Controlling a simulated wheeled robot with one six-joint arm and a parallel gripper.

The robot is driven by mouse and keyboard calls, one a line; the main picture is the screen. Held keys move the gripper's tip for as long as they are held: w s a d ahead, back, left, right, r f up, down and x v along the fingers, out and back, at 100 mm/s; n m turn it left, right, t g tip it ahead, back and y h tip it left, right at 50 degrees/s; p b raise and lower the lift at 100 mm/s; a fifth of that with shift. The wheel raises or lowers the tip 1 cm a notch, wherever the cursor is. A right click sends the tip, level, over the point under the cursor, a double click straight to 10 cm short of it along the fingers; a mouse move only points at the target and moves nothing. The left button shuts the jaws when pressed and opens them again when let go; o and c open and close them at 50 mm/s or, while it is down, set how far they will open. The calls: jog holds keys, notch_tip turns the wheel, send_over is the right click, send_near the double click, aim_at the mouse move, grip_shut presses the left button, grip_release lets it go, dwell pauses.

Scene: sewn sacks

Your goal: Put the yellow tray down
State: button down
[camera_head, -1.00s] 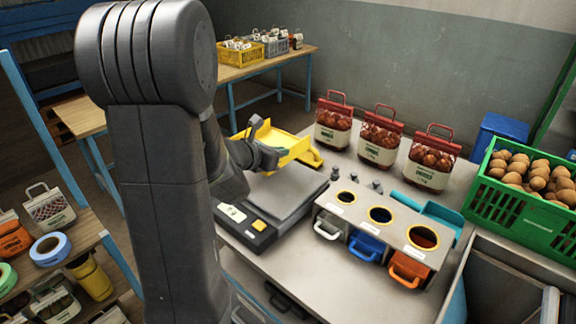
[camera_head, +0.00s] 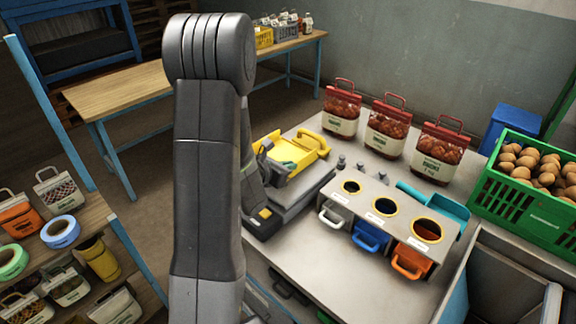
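The yellow tray (camera_head: 291,152) is an open, scoop-like tray at the back left of the steel bench, by the scale (camera_head: 305,188). It looks nearly level. My gripper (camera_head: 268,162) is at the tray's near left side and appears shut on its wall; the fingertips are small and partly covered by my arm. I cannot tell whether the tray's underside touches the scale plate or hangs just above it. My arm hides the left part of the scale.
A dispenser box with three round openings (camera_head: 368,205) stands right of the scale. Red-topped sacks (camera_head: 387,132) line the back edge. A green crate (camera_head: 520,205) of round brown produce is at the right. The front of the bench (camera_head: 345,285) is clear.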

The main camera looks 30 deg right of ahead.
jog(key=shift+f+b, duration=0.2)
jog(key=shift+b, duration=0.1)
jog(key=c, duration=1.6)
grip_release()
jog(key=shift+r, duration=0.15)
jog(key=shift+a+r+p, duration=0.1)
jog(key=shift+r+p, duration=0.05)
jog(key=shift+p, duration=0.15)
jog(key=b+v, duration=0.2)
jog(key=v, duration=0.9)
jog(key=shift+s+a, duration=0.25)
jog(key=shift+a, duration=0.15)
jog(key=shift+d, duration=0.1)
